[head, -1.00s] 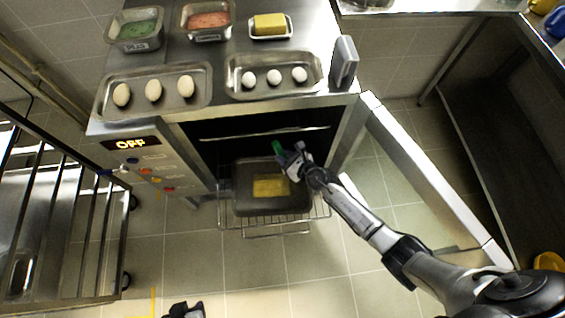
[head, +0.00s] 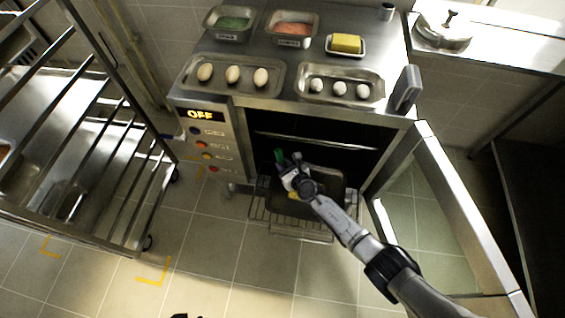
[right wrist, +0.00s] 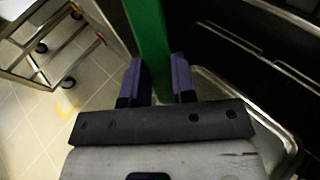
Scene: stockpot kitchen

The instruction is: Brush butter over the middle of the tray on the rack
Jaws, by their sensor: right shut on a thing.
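My right gripper (head: 292,170) is shut on the green handle of a brush (head: 279,155). The green handle (right wrist: 150,40) also stands between the two fingers in the right wrist view; the bristles are hidden. The gripper is over the left back part of the dark tray (head: 325,205). The tray rests on the wire rack (head: 262,212), which sticks out of the open oven. A bit of the yellow patch (head: 292,195) in the tray shows beside my wrist; the rest is hidden. I cannot tell whether the brush touches the tray. My left gripper is not in view.
The oven door (head: 450,200) stands open on the right. Trays of eggs (head: 232,75), tubs and a butter dish (head: 345,46) stand on the oven top. A metal trolley (head: 100,130) is on the left. The floor in front is clear.

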